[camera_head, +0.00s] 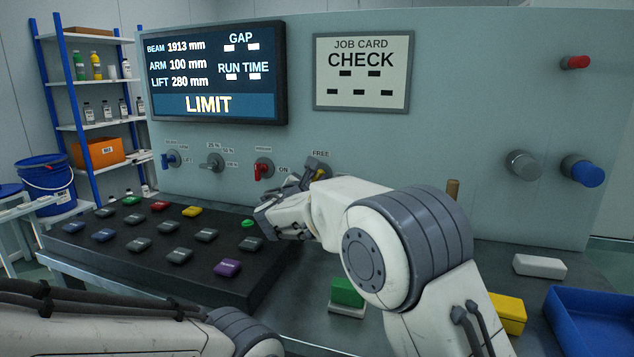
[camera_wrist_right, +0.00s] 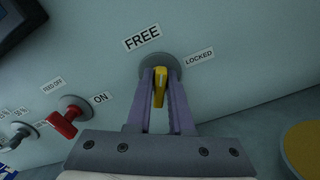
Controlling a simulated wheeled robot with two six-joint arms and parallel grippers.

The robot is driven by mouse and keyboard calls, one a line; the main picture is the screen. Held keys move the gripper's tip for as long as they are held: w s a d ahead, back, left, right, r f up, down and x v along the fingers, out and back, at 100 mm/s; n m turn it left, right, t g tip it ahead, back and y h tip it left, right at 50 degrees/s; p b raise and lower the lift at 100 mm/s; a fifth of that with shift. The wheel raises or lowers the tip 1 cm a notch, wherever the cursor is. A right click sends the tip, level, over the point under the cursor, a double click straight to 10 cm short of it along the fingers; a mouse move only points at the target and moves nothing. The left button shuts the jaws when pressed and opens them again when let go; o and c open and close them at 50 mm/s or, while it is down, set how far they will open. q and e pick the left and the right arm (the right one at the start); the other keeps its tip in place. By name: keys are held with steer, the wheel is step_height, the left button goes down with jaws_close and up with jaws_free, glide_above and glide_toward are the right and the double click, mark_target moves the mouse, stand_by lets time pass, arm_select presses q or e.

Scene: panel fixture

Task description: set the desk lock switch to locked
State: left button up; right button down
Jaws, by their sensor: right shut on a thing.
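The desk lock switch is a round grey knob with a yellow lever (camera_wrist_right: 159,88), on the upright panel. In the right wrist view the FREE label (camera_wrist_right: 142,37) is above it and the LOCKED label (camera_wrist_right: 200,55) to its right. The lever stands roughly in line with FREE, not turned towards LOCKED. My right gripper (camera_wrist_right: 161,80) is shut on the lever, one finger on each side. In the head view the yellow lever (camera_head: 319,174) is partly hidden by my right gripper (camera_head: 314,176). My left arm shows at the bottom left, its gripper out of view.
A red switch (camera_head: 264,169) is left of the lock switch, with grey and blue switches further left. A black button console (camera_head: 150,270) lies below. A green block (camera_head: 347,292), yellow block (camera_head: 509,313) and blue tray (camera_head: 590,325) are on the desk. The screen (camera_head: 215,75) reads LIMIT.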

steer(key=m+b, duration=0.2)
steer(key=b, duration=0.2)
steer(key=m+b, duration=0.3)
steer(key=b, duration=0.1)
steer(key=f+m+b, duration=0.1)
steer(key=m+b, duration=0.2)
steer(key=b, duration=0.1)
steer(key=shift+d, duration=0.1)
steer(key=shift+r+m+b, duration=0.1)
steer(key=shift+m+b, duration=1.4)
steer(key=shift+m, duration=0.5)
steer(key=c, duration=0.9)
jaws_free()
steer(key=shift+r, duration=0.15)
steer(key=shift+s, duration=0.1)
steer(key=v, duration=1)
steer(key=shift+s, duration=0.2)
